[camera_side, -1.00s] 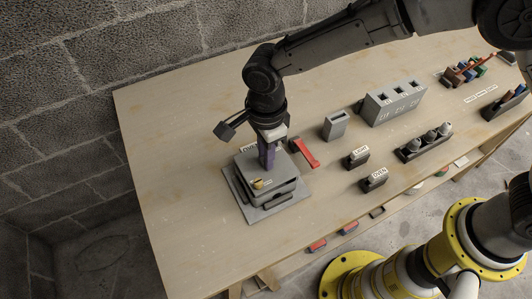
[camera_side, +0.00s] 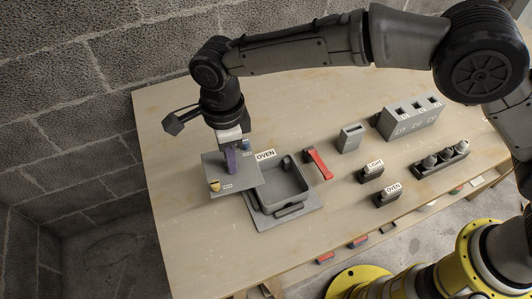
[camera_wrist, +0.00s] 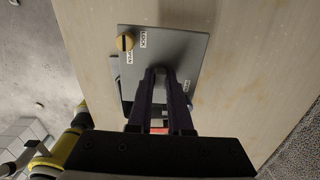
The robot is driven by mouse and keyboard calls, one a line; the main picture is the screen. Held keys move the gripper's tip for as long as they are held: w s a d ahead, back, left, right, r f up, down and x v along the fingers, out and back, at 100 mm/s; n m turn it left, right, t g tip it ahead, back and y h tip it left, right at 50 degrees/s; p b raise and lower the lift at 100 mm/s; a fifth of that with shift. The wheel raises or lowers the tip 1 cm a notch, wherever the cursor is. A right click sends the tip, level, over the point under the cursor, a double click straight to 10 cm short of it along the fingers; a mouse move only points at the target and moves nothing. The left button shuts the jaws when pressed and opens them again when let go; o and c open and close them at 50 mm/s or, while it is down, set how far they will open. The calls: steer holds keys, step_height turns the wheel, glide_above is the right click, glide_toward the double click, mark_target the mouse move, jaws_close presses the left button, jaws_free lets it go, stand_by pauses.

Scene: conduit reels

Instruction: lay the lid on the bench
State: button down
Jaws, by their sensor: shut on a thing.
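The lid (camera_side: 217,186) is a flat grey plate with a yellow knob at one corner. My gripper (camera_side: 231,168) is shut on the lid's middle and holds it off the box, to the left of it. The box (camera_side: 287,188) marked OVEN stands open on its base plate, its inside showing. In the wrist view the lid (camera_wrist: 190,48) lies under the purple fingers of my gripper (camera_wrist: 163,75), with its yellow knob at the upper left. I cannot tell exactly how high the lid is above the bench (camera_side: 185,245).
A red-handled part (camera_side: 319,164) lies right of the box. Small blocks labelled LIGHT (camera_side: 371,172) and OVEN (camera_side: 387,196) stand farther right. A grey slotted block (camera_side: 350,137) stands behind them. The bench left and front of the lid is clear.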

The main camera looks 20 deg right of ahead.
steer(key=shift+n, duration=0.5)
steer(key=s+a+f, duration=0.1)
steer(key=a, duration=0.2)
steer(key=a+f, duration=0.2)
steer(key=a, duration=0.1)
steer(key=s+a+f, duration=0.1)
steer(key=a+f, duration=0.1)
steer(key=shift+s+a+f, duration=0.1)
steer(key=shift+s+a, duration=0.25)
steer(key=shift+a, duration=0.05)
steer(key=shift+s+f, duration=0.15)
steer(key=shift+f, duration=1.8)
steer(key=shift+f, duration=0.55)
steer(key=c, duration=0.8)
jaws_free()
steer(key=shift+o, duration=0.2)
